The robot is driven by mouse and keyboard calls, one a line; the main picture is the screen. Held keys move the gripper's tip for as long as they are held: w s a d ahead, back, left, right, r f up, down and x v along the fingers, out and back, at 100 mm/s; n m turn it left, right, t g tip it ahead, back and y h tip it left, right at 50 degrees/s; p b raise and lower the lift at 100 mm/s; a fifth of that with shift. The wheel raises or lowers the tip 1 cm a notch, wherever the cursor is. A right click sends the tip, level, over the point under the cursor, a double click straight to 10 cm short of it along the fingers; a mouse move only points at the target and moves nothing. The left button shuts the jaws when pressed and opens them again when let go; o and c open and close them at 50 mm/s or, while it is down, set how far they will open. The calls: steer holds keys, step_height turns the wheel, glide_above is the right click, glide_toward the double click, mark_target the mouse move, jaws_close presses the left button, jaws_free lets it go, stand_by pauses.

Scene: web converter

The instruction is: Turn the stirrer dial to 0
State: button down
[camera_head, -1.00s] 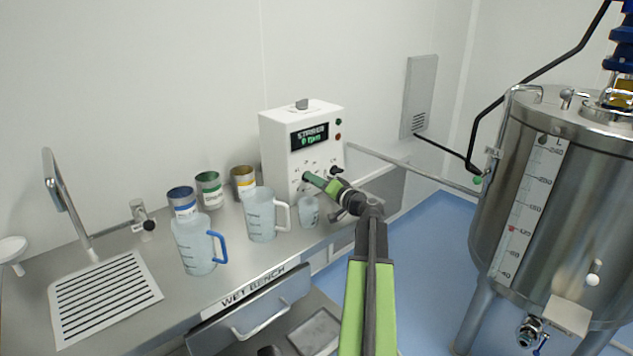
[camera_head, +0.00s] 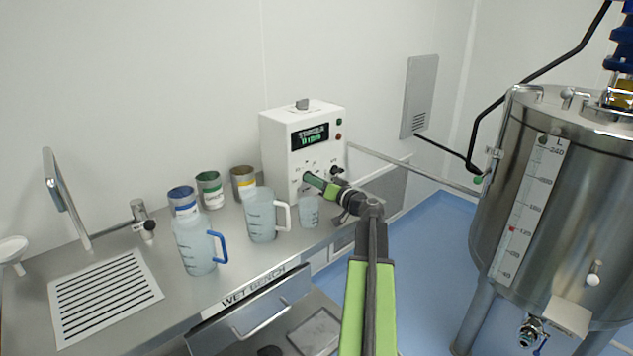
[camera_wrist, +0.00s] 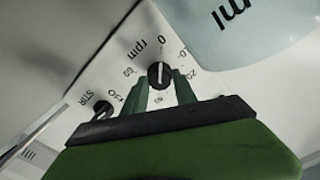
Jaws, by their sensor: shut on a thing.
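The stirrer control box (camera_head: 277,145) is white and stands at the back of the bench. Its display (camera_head: 310,136) shows green text that seems to read 0 rpm. In the wrist view the stirrer dial (camera_wrist: 159,74) is a small black knob whose white line lies roughly in line with the printed 0. My gripper (camera_wrist: 161,88) has its green fingers on either side of the dial, shut on it. In the head view my gripper (camera_head: 308,180) reaches the lower front of the box and hides the dial.
A second black knob (camera_wrist: 103,109) sits beside the dial. A small beaker (camera_head: 308,212), a clear jug (camera_head: 262,215) and a blue-handled jug (camera_head: 195,245) stand on the bench near my arm. Several cans stand behind. A steel tank (camera_head: 570,190) stands at the right.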

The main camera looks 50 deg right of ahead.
steer(key=c, duration=1)
jaws_free()
steer(key=s+a, duration=0.1)
steer(key=s, duration=1.6)
steer(key=shift+s+a, duration=0.15)
steer(key=shift+s, duration=0.05)
